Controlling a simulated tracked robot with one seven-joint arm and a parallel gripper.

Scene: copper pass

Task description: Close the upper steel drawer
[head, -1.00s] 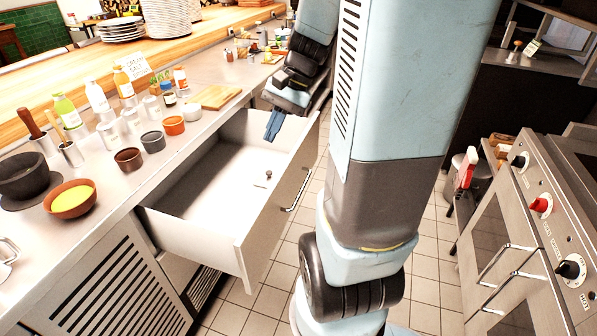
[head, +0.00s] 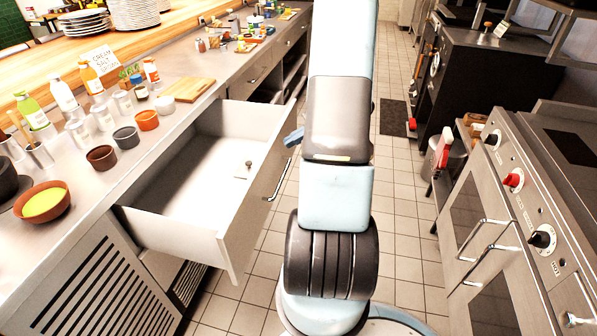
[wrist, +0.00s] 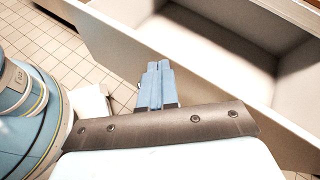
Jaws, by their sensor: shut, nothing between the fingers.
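The upper steel drawer (head: 172,228) stands pulled far out of the counter on the left in the head view. Its inside is white and holds one small dark item (head: 249,165). The drawer's bar handle (head: 279,181) is on its outer front. My gripper (head: 293,137) shows as blue fingertips at the drawer front's far end, mostly hidden behind my arm. In the wrist view my gripper (wrist: 155,77) has its fingers together and empty. They overlap the drawer's front panel (wrist: 110,45) in the picture; I cannot tell whether they touch it.
The counter (head: 75,205) above the drawer carries bottles, small bowls and a cutting board (head: 181,89). A steel range (head: 500,220) with protruding handles stands on the right. The tiled floor (head: 400,180) between is clear. A stool (head: 440,160) stands beyond the range.

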